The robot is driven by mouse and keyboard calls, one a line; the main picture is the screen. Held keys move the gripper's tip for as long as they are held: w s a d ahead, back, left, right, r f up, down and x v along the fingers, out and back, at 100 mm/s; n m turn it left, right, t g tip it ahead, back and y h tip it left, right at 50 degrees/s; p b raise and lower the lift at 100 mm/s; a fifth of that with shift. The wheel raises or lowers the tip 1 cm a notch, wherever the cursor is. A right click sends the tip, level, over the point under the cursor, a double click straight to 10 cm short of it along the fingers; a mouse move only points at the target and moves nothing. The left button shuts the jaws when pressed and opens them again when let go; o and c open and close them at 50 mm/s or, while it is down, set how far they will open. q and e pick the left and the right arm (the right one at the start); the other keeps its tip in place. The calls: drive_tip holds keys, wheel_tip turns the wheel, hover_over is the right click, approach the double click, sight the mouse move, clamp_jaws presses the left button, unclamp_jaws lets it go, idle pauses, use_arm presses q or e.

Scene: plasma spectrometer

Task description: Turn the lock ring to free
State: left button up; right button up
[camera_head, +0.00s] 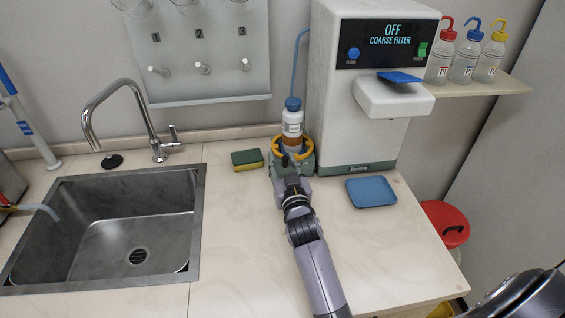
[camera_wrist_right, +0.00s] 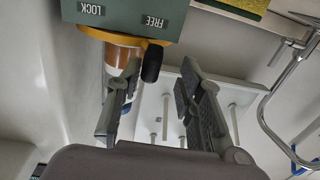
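The lock ring (camera_head: 308,148) is a yellow ring around the lower part of a blue-capped bottle (camera_head: 292,120) with brown contents, set in a grey-green base. In the right wrist view the yellow ring (camera_wrist_right: 95,33) sits under a green block with LOCK and FREE labels. Its black handle (camera_wrist_right: 152,62) stands beneath the FREE label. My right gripper (camera_wrist_right: 162,72) is open, its two fingers apart, with the handle between the fingertips, closer to the left finger. I cannot tell whether they touch. In the head view my right gripper (camera_head: 291,172) is at the ring's near side.
A sponge (camera_head: 247,160) lies left of the base, and a blue tray (camera_head: 371,192) lies to the right. The sink (camera_head: 195,235) and faucet (camera_head: 150,125) are at left. The front counter is mostly clear.

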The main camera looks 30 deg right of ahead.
drive_tip(key=shift+d, duration=0.1)
drive_tip(key=shift+r, duration=0.35)
wheel_tip(320, 180, up, 9)
drive_tip(key=shift+r, duration=0.15)
drive_tip(key=shift+r, duration=0.1)
